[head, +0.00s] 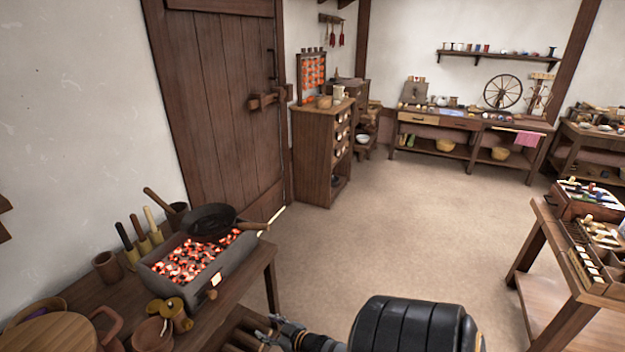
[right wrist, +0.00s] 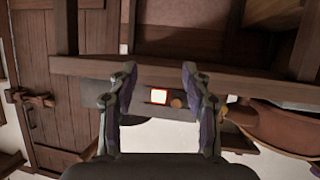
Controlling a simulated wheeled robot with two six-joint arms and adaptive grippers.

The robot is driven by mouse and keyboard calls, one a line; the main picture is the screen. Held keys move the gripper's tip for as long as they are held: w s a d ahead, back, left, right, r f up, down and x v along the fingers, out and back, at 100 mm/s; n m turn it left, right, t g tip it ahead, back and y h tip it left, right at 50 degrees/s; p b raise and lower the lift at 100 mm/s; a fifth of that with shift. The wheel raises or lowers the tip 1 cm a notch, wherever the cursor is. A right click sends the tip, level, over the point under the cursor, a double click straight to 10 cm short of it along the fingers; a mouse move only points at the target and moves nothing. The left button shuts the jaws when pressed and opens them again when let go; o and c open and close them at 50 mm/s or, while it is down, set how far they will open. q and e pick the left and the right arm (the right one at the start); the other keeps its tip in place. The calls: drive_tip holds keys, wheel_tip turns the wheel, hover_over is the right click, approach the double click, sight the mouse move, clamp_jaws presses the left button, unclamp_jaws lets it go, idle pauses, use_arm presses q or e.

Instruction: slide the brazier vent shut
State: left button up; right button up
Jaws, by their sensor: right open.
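The grey brazier (head: 165,284) stands on the wooden table at the left, full of glowing coals. On its front face a small vent opening (head: 216,279) glows orange, so the vent stands open. A round wooden knob (head: 212,294) sits beside the glow. My right gripper (head: 267,331) is low in front of the table, apart from the brazier. In the right wrist view its open, empty fingers (right wrist: 158,80) frame the glowing opening (right wrist: 158,96) and the knob (right wrist: 178,102), which lie beyond them. My left gripper is not in view.
A black pan (head: 211,221) rests on the brazier's far end. Wooden-handled tools (head: 138,240), a brown cup (head: 107,266) and small pots (head: 170,312) crowd the table around it. The floor (head: 370,230) to the right is clear.

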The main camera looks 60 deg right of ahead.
drive_tip(key=s+a+f+g+p, duration=0.2)
drive_tip(key=s+f+g+p, duration=0.1)
drive_tip(key=s, duration=0.6)
drive_tip(key=s+a+f+g+p, duration=0.2)
drive_tip(key=s+f+g+p, duration=0.2)
drive_tip(key=s, duration=0.5)
wheel_tip(320, 180, down, 2)
drive_tip(key=p, duration=0.3)
drive_tip(key=shift+a+h, duration=0.3)
drive_tip(key=shift+a, duration=0.05)
drive_tip(key=shift+s, duration=0.1)
